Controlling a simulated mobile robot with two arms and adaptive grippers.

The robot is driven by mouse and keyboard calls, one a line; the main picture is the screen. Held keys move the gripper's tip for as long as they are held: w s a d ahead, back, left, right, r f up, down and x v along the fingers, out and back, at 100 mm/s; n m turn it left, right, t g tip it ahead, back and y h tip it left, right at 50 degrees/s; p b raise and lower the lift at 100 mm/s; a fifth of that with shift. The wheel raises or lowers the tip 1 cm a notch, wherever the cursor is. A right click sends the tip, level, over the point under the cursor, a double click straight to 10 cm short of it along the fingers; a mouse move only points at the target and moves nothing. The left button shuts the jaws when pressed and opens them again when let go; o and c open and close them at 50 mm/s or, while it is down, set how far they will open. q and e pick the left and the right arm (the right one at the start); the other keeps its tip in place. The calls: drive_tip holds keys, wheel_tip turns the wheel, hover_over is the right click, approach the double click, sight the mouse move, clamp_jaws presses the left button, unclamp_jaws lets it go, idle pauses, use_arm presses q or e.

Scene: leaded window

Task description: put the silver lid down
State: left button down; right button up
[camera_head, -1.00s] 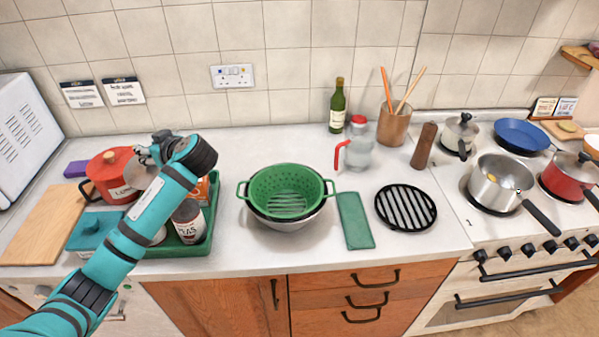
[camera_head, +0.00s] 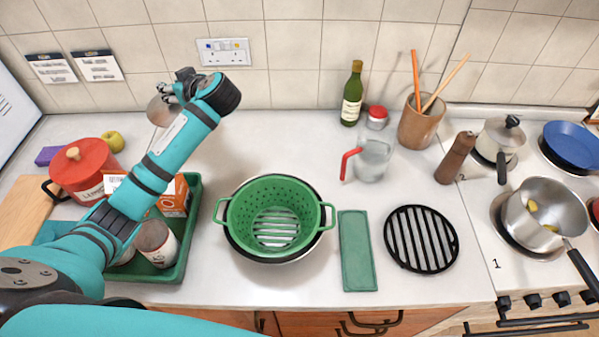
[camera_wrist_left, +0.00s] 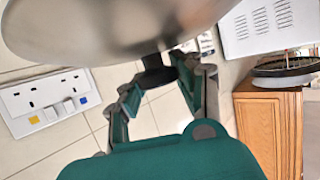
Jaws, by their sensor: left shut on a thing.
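The silver lid (camera_head: 160,109) is in the air near the back wall, tilted on edge, and partly hidden by my left arm. In the left wrist view the lid (camera_wrist_left: 110,28) fills the top, with its black knob (camera_wrist_left: 156,72) towards the fingers. My left gripper (camera_head: 178,88) is shut on the lid at the knob; its fingers (camera_wrist_left: 157,82) also show in the wrist view. An open silver pan (camera_head: 558,215) with yellow pieces inside stands on the hob at the right. My right gripper is not in view.
A green colander (camera_head: 270,184) sits in a bowl mid-counter, with a green mat (camera_head: 356,262) and a black round trivet (camera_head: 405,262) to its right. A green tray (camera_head: 190,235) and red pot (camera_head: 84,172) are at the left. The counter (camera_head: 262,140) behind the colander is clear.

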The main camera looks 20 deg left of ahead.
use_arm(q)
drive_tip(key=f, duration=0.2)
drive_tip(key=w+f+b, duration=0.1)
drive_tip(key=f, duration=0.1)
drive_tip(key=shift+f, duration=0.2)
drive_tip(key=shift+s+f+b, duration=0.2)
drive_tip(key=shift+f+b, duration=0.05)
drive_tip(key=shift+b, duration=0.1)
drive_tip(key=shift+s+f, duration=0.1)
drive_tip(key=shift+f, duration=0.55)
drive_tip(key=f, duration=0.3)
drive_tip(key=f+p, duration=0.1)
drive_tip(key=f, duration=0.3)
drive_tip(key=f+p, duration=0.1)
drive_tip(key=f, duration=0.2)
drive_tip(key=shift+w+f, duration=0.15)
drive_tip(key=shift+w, duration=0.1)
drive_tip(key=shift+f, duration=0.3)
